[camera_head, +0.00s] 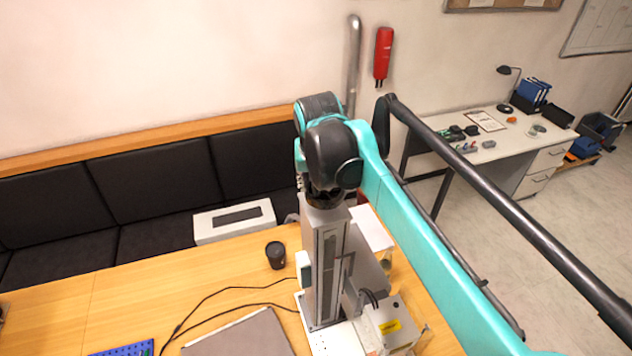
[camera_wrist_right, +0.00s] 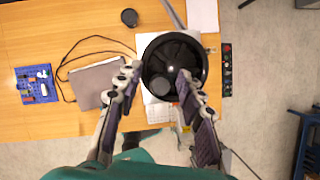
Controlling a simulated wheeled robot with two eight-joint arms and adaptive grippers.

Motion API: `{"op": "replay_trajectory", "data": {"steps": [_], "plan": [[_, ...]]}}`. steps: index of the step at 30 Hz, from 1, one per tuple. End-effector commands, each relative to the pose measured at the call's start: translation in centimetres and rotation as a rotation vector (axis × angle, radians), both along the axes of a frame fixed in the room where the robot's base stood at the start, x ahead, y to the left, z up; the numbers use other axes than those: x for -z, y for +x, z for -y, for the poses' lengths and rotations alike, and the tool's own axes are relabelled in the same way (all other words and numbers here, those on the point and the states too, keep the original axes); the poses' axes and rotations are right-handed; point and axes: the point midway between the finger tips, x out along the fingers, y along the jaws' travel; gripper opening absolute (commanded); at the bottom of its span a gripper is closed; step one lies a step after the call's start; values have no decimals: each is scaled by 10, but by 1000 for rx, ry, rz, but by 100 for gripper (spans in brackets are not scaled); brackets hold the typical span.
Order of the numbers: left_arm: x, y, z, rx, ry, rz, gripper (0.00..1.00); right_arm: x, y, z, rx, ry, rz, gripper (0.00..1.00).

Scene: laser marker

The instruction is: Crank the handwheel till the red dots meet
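The laser marker's grey column (camera_head: 328,262) stands on the wooden table, on a white base. Its black handwheel (camera_wrist_right: 188,47) shows from above in the right wrist view, with a round knob (camera_wrist_right: 160,86) near its lower-left rim. My right gripper (camera_wrist_right: 159,73) is open over the wheel. One fingertip is by the wheel's left edge and the other by its lower right, with the knob between them. I cannot tell whether either finger touches. In the head view my right wrist hides the wheel. No red dots can be made out. My left gripper is not in view.
A box with a yellow label (camera_head: 398,327) stands right of the column. A black cup (camera_head: 276,255), a grey laptop-like slab (camera_head: 240,338), dark cables and a blue pegboard (camera_head: 125,349) are on the left. A white box (camera_head: 235,221) lies behind, by the black bench.

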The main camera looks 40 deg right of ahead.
Motion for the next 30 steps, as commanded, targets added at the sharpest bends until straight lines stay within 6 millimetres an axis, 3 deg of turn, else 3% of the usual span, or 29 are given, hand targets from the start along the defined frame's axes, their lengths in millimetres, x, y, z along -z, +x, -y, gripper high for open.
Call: {"op": "replay_trajectory", "data": {"steps": [7, 11, 24, 30], "plan": [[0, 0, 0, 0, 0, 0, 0, -1, 0, 0, 0, 1, -1, 38], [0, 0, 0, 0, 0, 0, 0, -11, -4, -3, 0, 1, -1, 38], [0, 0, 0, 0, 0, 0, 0, -93, -32, -22, 0, 1, -1, 38], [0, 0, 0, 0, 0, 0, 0, -109, -38, -25, 0, 1, -1, 38]]}}
